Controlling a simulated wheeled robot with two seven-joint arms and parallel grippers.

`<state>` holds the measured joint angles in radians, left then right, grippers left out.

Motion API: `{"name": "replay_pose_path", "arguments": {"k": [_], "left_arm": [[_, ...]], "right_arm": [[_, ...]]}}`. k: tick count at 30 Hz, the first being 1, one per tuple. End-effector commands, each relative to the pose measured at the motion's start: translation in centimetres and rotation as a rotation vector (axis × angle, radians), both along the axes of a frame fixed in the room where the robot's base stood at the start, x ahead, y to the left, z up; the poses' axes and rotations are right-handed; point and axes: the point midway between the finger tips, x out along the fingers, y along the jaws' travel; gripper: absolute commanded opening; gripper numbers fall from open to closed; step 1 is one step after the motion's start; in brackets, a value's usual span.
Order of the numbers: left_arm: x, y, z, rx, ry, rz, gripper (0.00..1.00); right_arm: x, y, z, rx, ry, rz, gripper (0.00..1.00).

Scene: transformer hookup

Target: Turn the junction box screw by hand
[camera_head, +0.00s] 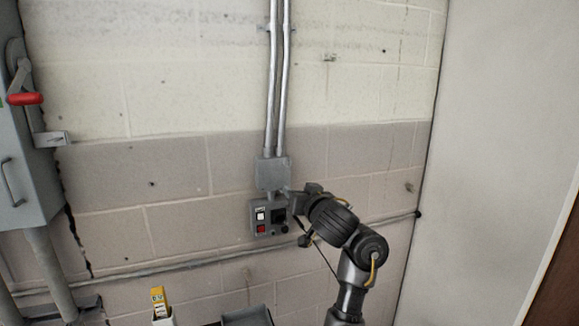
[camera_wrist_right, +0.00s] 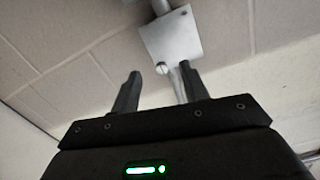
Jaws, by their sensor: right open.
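The grey junction box (camera_head: 272,173) is on the wall at the bottom of two vertical conduits. My right gripper (camera_head: 293,193) is beside the lower right of the box. The screw is not gripped; I cannot tell the gap in depth. My left gripper is not in view.
A control box (camera_head: 262,217) with a white and a red button is just below, partly behind my right gripper. A grey cabinet (camera_head: 25,150) with a red-handled lever (camera_head: 25,98) is at left. A horizontal pipe (camera_head: 160,268) runs low along the wall. A yellow item (camera_head: 158,297) is at the bottom.

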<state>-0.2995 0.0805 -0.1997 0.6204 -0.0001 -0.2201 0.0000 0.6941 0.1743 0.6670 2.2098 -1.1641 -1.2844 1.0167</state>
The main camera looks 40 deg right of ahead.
Motion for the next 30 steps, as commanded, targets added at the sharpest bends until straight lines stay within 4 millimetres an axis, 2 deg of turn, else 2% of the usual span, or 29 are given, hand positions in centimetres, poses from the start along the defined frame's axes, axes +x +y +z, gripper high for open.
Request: {"name": "replay_pose_path", "arguments": {"k": [1, 3, 6, 11, 17, 21, 27, 30], "left_arm": [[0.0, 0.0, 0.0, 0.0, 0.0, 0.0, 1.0], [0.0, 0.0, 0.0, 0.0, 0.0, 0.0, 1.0], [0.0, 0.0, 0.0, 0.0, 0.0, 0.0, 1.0], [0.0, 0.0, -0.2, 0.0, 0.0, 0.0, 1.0], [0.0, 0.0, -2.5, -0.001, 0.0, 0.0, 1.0], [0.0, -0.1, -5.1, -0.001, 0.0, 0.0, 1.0], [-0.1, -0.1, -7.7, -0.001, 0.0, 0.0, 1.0], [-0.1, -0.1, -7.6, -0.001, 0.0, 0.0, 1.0]], "right_arm": [[0.0, -0.7, 1.6, 0.014, -0.036, -0.005, 0.45], [-0.1, -1.2, 2.9, 0.029, -0.066, -0.007, 0.45], [-0.1, -1.5, 3.8, 0.041, -0.087, -0.008, 0.45], [0.0, -1.6, 3.8, 0.041, -0.089, -0.007, 0.45], [1.1, -1.9, 3.2, 0.038, -0.091, -0.003, 0.45], [2.4, -2.4, 2.9, 0.038, -0.088, -0.007, 0.45], [5.1, -3.5, 3.0, 0.035, -0.084, -0.011, 0.45], [6.6, -3.9, 3.6, 0.038, -0.084, -0.006, 0.45]]}}
